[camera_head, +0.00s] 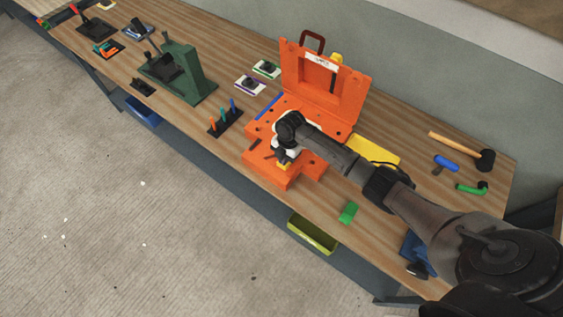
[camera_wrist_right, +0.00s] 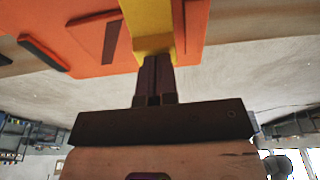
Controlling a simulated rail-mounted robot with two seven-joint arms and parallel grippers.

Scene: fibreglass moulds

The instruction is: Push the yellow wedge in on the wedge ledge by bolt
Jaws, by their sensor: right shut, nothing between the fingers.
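The orange mould (camera_head: 265,170) lies on the bench with its orange lid (camera_head: 350,95) standing open behind it. The yellow wedge (camera_head: 284,167) is at the front part of the mould, mostly hidden by my right gripper (camera_head: 282,158). In the right wrist view the yellow wedge (camera_wrist_right: 150,22) lies against the orange mould surface (camera_wrist_right: 85,38). The shut fingertips of my right gripper (camera_wrist_right: 155,60) are at the near end of the wedge, touching or very close, with nothing between them. The bolt is not clearly made out. My left gripper is out of view.
A green block (camera_head: 348,212) lies right of the mould, and a yellow piece (camera_head: 375,150) lies behind my right arm. A mallet (camera_head: 482,158) is at the right end. A rack with coloured handles (camera_head: 226,122) and a green stand (camera_head: 185,75) are left.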

